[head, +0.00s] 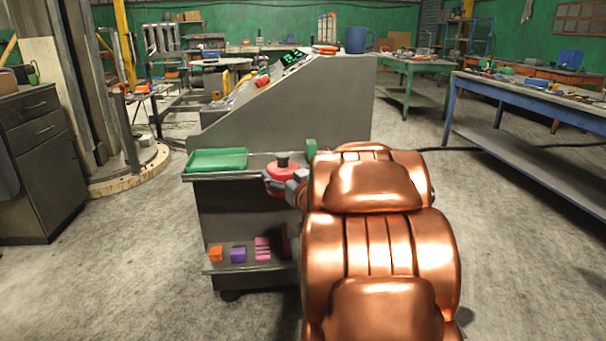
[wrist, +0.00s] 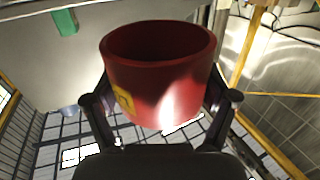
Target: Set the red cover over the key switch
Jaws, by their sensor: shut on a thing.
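The red cover (wrist: 160,85) is a round, cup-like piece with a hollow open end and a yellow label on its side. In the wrist view it sits between the two fingers of my gripper (wrist: 160,98), which is shut on it. In the head view the red cover (head: 284,172) shows at my gripper (head: 281,180), with a dark round piece at its top, above the near end of a grey cart. My copper-coloured arm hides part of the cart. I cannot make out the key switch; it may be on the sloped console (head: 300,97) beyond the cart.
The cart (head: 240,178) carries a green tray (head: 217,160) and a small green block (head: 311,147). Its lower shelf holds an orange block (head: 215,253), a purple block (head: 238,254) and pink pieces (head: 262,248). Floor at right is clear.

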